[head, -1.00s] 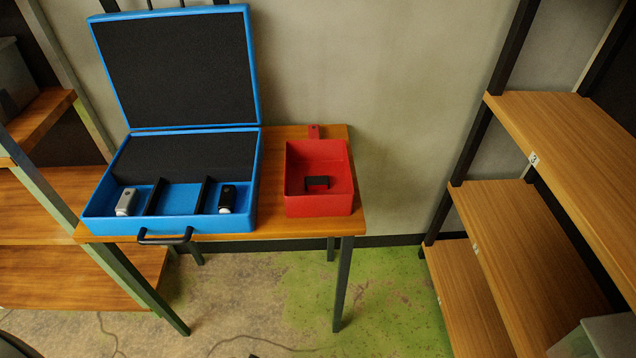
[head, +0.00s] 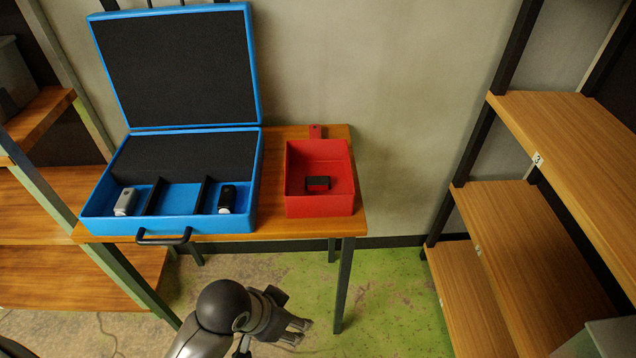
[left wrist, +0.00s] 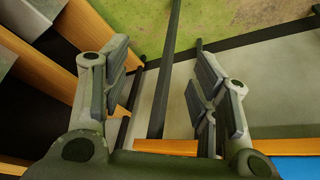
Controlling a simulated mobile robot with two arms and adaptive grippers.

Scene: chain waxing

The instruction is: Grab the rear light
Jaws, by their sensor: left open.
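My left gripper (head: 292,324) is open and empty, low in front of the table, over the floor. The left wrist view shows its spread fingers (left wrist: 163,80) with nothing between them. A small black-framed piece (head: 317,183) lies in the red bin (head: 320,207); it may be the rear light, but I cannot tell its face from the red bin floor. A grey-white light (head: 126,201) stands in the left compartment of the open blue case (head: 165,226), and a black light with a white end (head: 227,198) in its right compartment. My right gripper is not in view.
The wooden table (head: 270,235) carries the case and bin. The case handle (head: 164,238) sticks out at the front. Wooden shelves stand left (head: 45,228) and right (head: 510,235). The green-stained floor (head: 385,300) before the table is free.

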